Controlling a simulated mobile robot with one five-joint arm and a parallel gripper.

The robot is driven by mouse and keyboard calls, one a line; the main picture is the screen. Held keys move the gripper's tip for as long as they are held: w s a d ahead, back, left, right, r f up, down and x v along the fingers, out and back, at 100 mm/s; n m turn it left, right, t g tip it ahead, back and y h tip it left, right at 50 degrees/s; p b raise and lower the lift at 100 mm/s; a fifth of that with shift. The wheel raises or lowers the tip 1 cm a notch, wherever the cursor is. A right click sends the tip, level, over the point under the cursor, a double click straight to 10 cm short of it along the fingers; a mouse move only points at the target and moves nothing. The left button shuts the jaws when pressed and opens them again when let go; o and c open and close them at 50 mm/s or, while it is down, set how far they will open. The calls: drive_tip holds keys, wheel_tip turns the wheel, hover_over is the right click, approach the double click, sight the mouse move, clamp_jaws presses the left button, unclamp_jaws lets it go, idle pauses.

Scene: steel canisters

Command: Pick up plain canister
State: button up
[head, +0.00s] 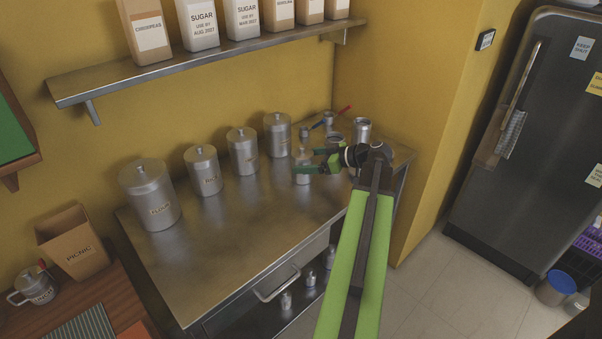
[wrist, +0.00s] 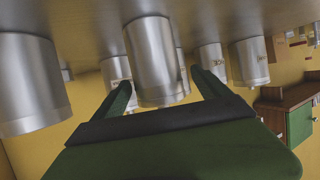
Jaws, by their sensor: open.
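A small steel canister (head: 303,168) with no label that I can make out stands on the steel table, between the fingers of my gripper (head: 304,160). In the wrist view, which is upside down, this canister (wrist: 155,65) shows a bare steel side. The green fingers of my gripper (wrist: 162,85) are open on either side of it. I cannot tell whether either finger touches it. Larger lidded, labelled canisters (head: 150,195) stand in a row to the left, the biggest reading FLOUR. Another canister (wrist: 28,85) is close by at the left of the wrist view.
More steel vessels (head: 362,130) stand behind my gripper at the table's right end, some with red and blue handles. A shelf (head: 200,65) with packets hangs above. The front middle of the table (head: 235,230) is clear. A fridge (head: 520,150) stands at the right.

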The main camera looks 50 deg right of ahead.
drive_tip(key=b+x, duration=0.2)
drive_tip(key=x, duration=0.3)
drive_tip(key=shift+w+d, duration=0.1)
drive_tip(key=shift+w, duration=0.1)
drive_tip(key=c, duration=1.7)
